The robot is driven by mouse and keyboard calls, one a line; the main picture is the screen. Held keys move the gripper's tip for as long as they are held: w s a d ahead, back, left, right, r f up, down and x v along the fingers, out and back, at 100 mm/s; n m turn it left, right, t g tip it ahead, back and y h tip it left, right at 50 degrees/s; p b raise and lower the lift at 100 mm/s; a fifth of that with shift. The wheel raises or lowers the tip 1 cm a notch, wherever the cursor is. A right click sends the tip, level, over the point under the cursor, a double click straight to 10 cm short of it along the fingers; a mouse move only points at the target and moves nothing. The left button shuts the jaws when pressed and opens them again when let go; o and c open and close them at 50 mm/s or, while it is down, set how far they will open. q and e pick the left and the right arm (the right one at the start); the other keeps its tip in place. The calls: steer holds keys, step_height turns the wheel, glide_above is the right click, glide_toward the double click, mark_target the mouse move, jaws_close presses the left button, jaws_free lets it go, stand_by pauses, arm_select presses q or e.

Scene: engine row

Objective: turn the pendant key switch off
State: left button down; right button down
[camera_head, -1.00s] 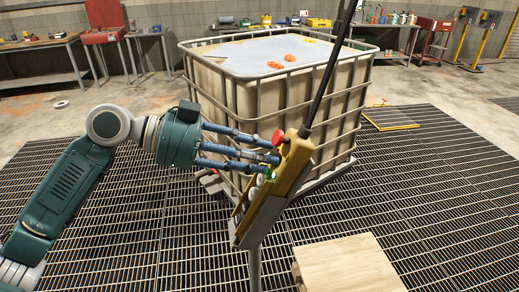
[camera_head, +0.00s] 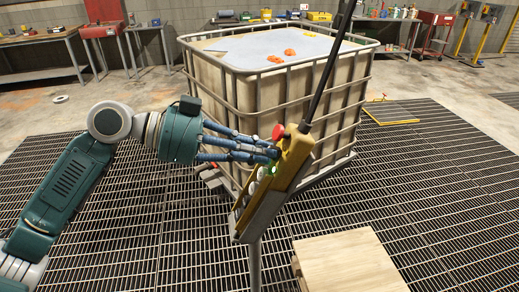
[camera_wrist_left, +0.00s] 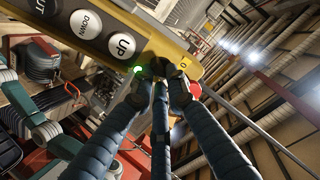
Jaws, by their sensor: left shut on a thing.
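The yellow pendant (camera_head: 298,152) hangs tilted from a black cable, with a red knob (camera_head: 279,131) near its top and a small green light (camera_head: 271,170) on its face. In the left wrist view the pendant's face (camera_wrist_left: 151,40) shows white UP and DOWN buttons. My left gripper (camera_head: 274,153) is at the pendant's upper face, just below the red knob. Its blue fingers (camera_wrist_left: 163,76) are drawn together at the dark key switch (camera_wrist_left: 160,65), shut on it. The fingertips hide most of the switch, and its turned position cannot be read. My right gripper is not in view.
A caged tank (camera_head: 270,105) with orange items on top stands just behind the pendant. A wooden box (camera_head: 350,262) is at the front, on the floor grating (camera_head: 120,190). Workbenches (camera_head: 38,40) line the back wall. The grating at right is open.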

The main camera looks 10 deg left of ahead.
arm_select(q)
steer(key=n, duration=0.1)
steer(key=n+p, duration=0.1)
steer(key=n, duration=0.1)
steer(key=shift+r+t, duration=0.2)
steer(key=shift+t, duration=0.1)
steer(key=shift+n+p, duration=0.65)
steer(key=shift+n, duration=0.75)
steer(key=c, duration=1.7)
jaws_free()
